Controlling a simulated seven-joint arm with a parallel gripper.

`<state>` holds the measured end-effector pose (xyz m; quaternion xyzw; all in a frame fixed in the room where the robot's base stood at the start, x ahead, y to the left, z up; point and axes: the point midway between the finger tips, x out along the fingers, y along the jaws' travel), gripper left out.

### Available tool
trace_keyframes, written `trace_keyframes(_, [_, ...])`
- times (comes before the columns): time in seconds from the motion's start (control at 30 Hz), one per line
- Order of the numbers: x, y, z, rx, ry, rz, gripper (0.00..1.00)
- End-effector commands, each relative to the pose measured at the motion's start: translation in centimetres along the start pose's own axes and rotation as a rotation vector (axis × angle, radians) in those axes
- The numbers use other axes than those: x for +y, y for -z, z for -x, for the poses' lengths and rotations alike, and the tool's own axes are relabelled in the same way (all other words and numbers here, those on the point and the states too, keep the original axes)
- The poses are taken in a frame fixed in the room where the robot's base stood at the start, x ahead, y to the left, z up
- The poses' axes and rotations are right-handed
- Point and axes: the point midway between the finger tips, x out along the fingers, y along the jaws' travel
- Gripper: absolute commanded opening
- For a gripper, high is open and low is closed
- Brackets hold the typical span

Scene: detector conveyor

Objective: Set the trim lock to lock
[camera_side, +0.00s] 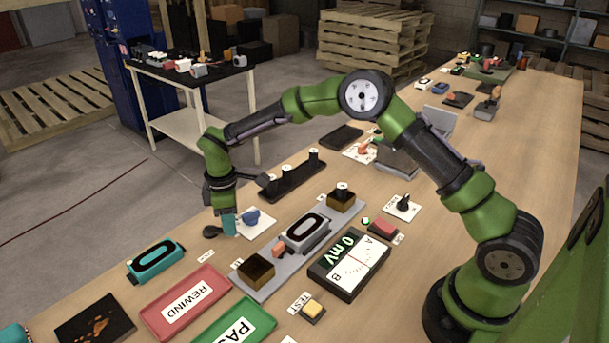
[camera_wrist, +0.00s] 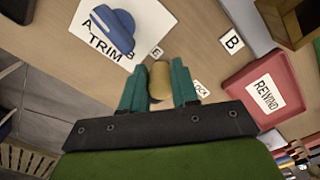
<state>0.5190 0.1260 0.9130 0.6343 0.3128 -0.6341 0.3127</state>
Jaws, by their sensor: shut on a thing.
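My gripper (camera_side: 229,226) points down beside the white TRIM card, and its teal fingers also show in the wrist view (camera_wrist: 158,78). They are shut on a small tan, rounded handle (camera_wrist: 160,76), which appears to be the trim lock's. A label ending in "E" (camera_wrist: 156,52) and a partly hidden one ending in "CK" (camera_wrist: 201,89) lie beside it. The lock's base is hidden by the fingers. The blue trim knob (camera_wrist: 110,34) sits on the card marked A and B, apart from the fingers; it also shows in the side view (camera_side: 251,217).
A dark rounded piece (camera_side: 212,231) lies just left of my fingers. The red REWIND tray (camera_side: 185,301) and the teal unit (camera_side: 155,261) are nearer the front. The grey rail (camera_side: 303,254) with brown boxes runs to the right. Bare tabletop shows around the labels.

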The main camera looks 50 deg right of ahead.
Motion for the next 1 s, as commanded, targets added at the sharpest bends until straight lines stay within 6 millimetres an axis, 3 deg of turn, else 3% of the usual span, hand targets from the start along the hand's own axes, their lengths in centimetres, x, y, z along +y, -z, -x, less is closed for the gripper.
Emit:
trace_keyframes(0.47, [-0.7, 0.4, 0.1, 0.000, -0.003, -0.145, 0.00])
trace_keyframes(1.0, [-2.7, 2.2, 0.1, 0.001, -0.001, -0.638, 0.00])
